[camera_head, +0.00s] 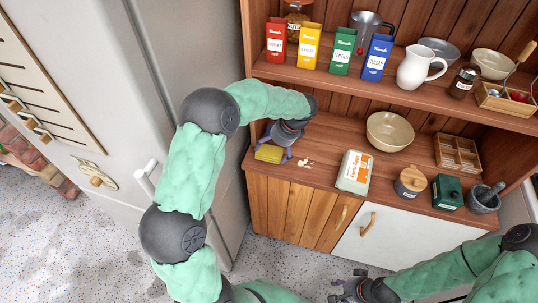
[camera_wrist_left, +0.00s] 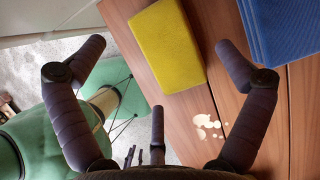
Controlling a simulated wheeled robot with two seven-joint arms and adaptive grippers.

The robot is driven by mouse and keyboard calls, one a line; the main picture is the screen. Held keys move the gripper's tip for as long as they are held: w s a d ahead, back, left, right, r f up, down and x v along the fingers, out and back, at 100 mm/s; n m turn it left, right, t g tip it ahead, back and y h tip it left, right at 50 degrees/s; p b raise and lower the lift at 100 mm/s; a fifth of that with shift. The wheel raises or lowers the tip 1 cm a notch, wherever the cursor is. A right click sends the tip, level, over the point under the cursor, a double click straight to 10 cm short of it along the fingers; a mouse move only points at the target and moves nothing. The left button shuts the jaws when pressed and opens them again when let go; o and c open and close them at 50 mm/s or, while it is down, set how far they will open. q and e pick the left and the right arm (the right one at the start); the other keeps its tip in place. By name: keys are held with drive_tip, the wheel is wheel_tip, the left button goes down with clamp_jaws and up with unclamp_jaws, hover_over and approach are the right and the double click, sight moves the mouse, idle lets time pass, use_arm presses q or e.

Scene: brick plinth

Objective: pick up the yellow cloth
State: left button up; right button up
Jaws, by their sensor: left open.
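The yellow cloth (camera_head: 268,153) is a flat folded block on the left end of the wooden counter. In the left wrist view the yellow cloth (camera_wrist_left: 167,45) lies ahead of the fingers, toward the top of the picture. My left gripper (camera_head: 284,136) hangs over the counter beside the cloth and partly above it. In the wrist view the left gripper (camera_wrist_left: 160,60) has its fingers spread wide, with nothing held. My right gripper (camera_head: 350,290) is low at the bottom of the head view, away from the counter and empty; its finger opening is unclear.
A blue folded item (camera_wrist_left: 282,30) lies right of the cloth. Pale spilled bits (camera_head: 304,163) are on the counter. The upper shelf (camera_head: 330,79) overhangs behind; a fridge (camera_head: 195,60) is left.

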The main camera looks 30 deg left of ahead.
sight(270, 153)
use_arm(q)
drive_tip(key=b+x, duration=0.1)
drive_tip(key=x, duration=0.2)
drive_tip(key=shift+f, duration=0.1)
drive_tip(key=shift+f, duration=0.1)
idle(0.4)
drive_tip(key=shift+s, duration=0.1)
drive_tip(key=c, duration=1.2)
